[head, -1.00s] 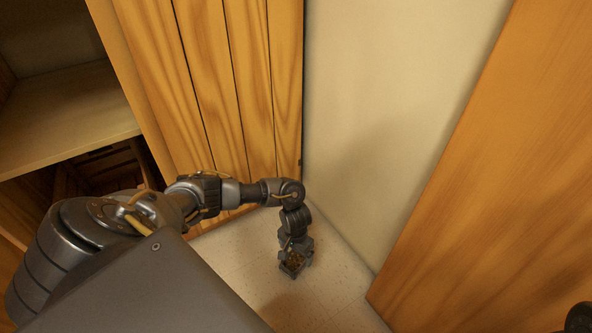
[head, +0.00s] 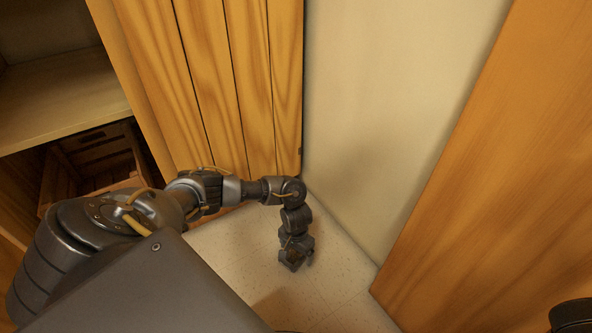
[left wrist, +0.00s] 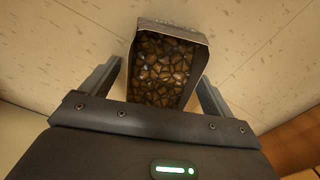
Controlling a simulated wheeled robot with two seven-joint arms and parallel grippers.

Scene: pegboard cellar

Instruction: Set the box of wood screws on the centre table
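The box of wood screws is a small dark open box full of brown pieces. In the left wrist view the box (left wrist: 165,70) sits between the two fingers of my left gripper (left wrist: 160,80), its open top facing the camera. The right finger meets its side; contact on the left is hard to make out. In the head view my left gripper (head: 295,257) hangs down over the pale floor with the box (head: 293,256) at its fingers, small and dark. No centre table can be made out. My right gripper is not visible.
A slatted wooden panel (head: 220,90) stands close behind my left arm. A shelf (head: 60,100) with a wooden crate (head: 100,160) under it is at left. A pale wall (head: 380,110) and a large wooden panel (head: 490,180) bound the right. Speckled floor (head: 330,280) lies below.

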